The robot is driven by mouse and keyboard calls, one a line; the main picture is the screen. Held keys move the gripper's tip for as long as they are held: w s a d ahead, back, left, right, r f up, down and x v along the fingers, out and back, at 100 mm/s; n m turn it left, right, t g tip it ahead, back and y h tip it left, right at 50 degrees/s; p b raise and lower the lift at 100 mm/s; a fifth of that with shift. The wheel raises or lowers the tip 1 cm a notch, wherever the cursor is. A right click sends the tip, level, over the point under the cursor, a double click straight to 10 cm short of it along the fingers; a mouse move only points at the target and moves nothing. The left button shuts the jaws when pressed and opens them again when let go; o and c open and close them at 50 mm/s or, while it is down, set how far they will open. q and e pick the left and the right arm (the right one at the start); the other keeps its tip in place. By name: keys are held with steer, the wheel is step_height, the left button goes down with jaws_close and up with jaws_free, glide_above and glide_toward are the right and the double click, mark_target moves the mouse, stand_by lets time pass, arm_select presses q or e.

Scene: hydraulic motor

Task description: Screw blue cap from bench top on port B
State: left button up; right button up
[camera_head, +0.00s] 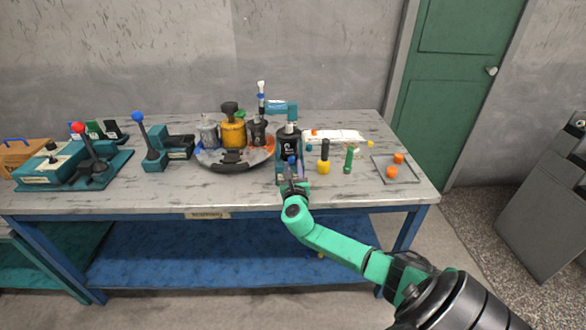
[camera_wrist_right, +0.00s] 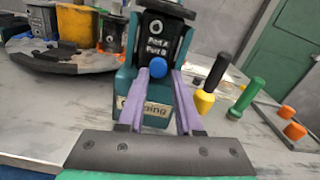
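The black motor (camera_head: 289,142) stands in a teal holder (camera_head: 281,170) near the front edge of the table. In the right wrist view the motor (camera_wrist_right: 157,32) shows its Port A and Port B labels. The blue cap (camera_wrist_right: 158,67) sits against the motor's face just below the Port B label; it also shows in the head view (camera_head: 291,159). My right gripper (camera_wrist_right: 160,76) faces the motor, with its purple fingers apart on both sides of the cap and visible gaps beside it. Whether the cap's thread is engaged is hidden. My left gripper is out of view.
A round tray (camera_head: 235,165) with several motor parts stands left of the holder. A yellow-and-black tool (camera_head: 324,160) and a green one (camera_head: 348,160) stand to the right. A shallow tray (camera_head: 404,176) there holds orange caps (camera_head: 392,171). Lever units stand at far left.

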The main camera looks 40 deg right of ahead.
steer(key=shift+d+r, duration=0.1)
steer(key=shift+r, duration=0.05)
steer(key=shift+w, duration=0.3)
steer(key=shift+s+r+p, duration=0.1)
steer(key=shift+r+p, duration=0.15)
steer(key=shift+p, duration=0.15)
steer(key=n+p, duration=0.4)
steer(key=shift+r+n+p, duration=0.35)
steer(key=shift+r+n, duration=0.05)
steer(key=shift+f+n+p, duration=0.25)
steer(key=shift+n+p, duration=0.05)
steer(key=shift+n, duration=0.5)
steer(key=shift+f, duration=0.2)
steer(key=shift+f+b, duration=0.15)
steer(key=shift+b, duration=0.15)
